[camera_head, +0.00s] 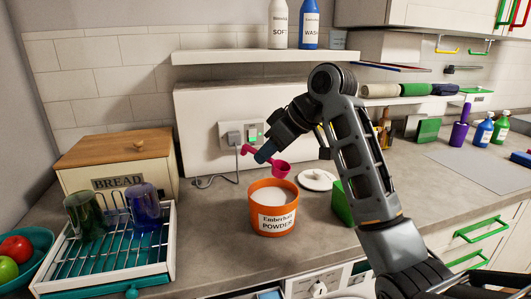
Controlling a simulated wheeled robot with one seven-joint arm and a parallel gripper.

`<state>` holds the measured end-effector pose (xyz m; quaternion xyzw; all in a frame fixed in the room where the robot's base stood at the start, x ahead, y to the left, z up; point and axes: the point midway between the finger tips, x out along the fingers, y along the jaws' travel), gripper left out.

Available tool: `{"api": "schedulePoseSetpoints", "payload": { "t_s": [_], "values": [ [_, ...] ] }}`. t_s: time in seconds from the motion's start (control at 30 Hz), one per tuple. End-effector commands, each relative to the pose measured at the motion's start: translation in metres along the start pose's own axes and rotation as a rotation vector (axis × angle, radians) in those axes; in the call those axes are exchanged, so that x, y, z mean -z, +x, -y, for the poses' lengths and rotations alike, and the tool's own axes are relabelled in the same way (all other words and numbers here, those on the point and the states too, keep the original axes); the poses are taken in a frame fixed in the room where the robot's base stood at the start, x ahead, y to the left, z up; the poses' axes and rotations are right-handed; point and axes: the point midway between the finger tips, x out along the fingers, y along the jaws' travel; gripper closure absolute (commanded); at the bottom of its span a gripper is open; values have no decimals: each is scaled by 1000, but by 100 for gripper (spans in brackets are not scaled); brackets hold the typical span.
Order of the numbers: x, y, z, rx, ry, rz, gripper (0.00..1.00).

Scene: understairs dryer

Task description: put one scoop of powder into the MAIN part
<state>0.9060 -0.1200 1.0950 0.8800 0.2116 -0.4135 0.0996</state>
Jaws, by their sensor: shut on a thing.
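An orange tub (274,222) labelled "Emberhall POWDER" stands open on the counter, with white powder (272,196) inside. My gripper (262,154) is shut on a pink scoop (281,169) and holds it above the back rim of the tub. The fingertips hide part of the scoop's handle, and I cannot tell whether the scoop holds powder. A white round lid (317,179) lies on the counter right of the tub. A drawer-like part (270,294) shows only slightly at the bottom edge, below the counter; no MAIN marking is readable.
A green box (344,204) is right of the tub, partly behind my arm. A socket with a plug and cable (233,137) is behind. Bottles (309,24) stand on the shelf.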

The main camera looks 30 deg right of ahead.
Motion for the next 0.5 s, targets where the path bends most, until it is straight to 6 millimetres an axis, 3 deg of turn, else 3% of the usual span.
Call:
{"api": "schedulePoseSetpoints", "payload": {
  "t_s": [0.5],
  "values": [
    [-26, 32, 0, -1, 1, 0, 100]
  ]
}}
